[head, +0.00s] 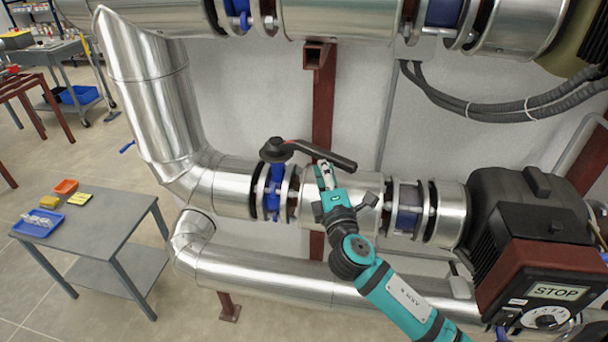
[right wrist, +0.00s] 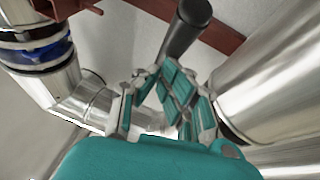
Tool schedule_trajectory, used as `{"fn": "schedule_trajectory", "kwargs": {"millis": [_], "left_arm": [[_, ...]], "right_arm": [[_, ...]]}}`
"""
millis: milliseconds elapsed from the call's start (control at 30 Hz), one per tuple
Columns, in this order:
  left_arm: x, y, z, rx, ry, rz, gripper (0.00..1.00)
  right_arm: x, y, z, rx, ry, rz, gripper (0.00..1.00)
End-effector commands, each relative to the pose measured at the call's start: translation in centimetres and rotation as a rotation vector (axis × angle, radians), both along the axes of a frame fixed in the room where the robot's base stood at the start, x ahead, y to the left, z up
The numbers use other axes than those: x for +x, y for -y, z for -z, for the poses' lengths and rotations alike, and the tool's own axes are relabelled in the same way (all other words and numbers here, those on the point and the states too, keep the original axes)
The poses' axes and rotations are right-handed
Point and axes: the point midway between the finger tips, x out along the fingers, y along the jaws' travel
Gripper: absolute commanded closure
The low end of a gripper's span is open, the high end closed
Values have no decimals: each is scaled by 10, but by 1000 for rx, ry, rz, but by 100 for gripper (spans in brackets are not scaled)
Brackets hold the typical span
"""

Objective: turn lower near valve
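The lower near valve has a blue and steel body (head: 273,192) in the lower silver pipe. Its black lever handle (head: 318,152) runs right from a dark hub and slopes slightly down to its end. My right gripper (head: 325,168) is just below the middle of the lever, with its fingertips close to it. In the right wrist view the dark lever (right wrist: 186,30) lies just beyond the fingertips of the right gripper (right wrist: 158,75). Contact and the exact finger gap are unclear. My left gripper is out of view.
A second flanged valve section (head: 408,208) and a dark pump with a STOP label (head: 558,292) stand to the right. An upper pipe (head: 335,18) runs overhead, and a red-brown post (head: 323,100) stands behind the lever. A grey table (head: 100,235) stands at left.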

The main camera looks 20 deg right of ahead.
Motion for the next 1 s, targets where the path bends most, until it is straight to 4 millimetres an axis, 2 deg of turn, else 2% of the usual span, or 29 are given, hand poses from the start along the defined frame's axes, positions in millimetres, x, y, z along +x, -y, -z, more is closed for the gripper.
{"fn": "schedule_trajectory", "kwargs": {"millis": [33,100,233,400,633,1000], "left_arm": [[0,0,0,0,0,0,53],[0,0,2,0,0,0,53],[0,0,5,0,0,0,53],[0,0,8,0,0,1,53],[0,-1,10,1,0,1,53],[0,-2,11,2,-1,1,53]], "right_arm": [[3,15,-2,-12,2,-31,100],[7,26,-2,-12,2,-93,100],[17,43,-1,-7,3,-185,100],[28,60,-2,-3,4,-177,100],[39,75,-1,-3,1,-173,100],[44,80,-1,-2,0,-175,100]]}}
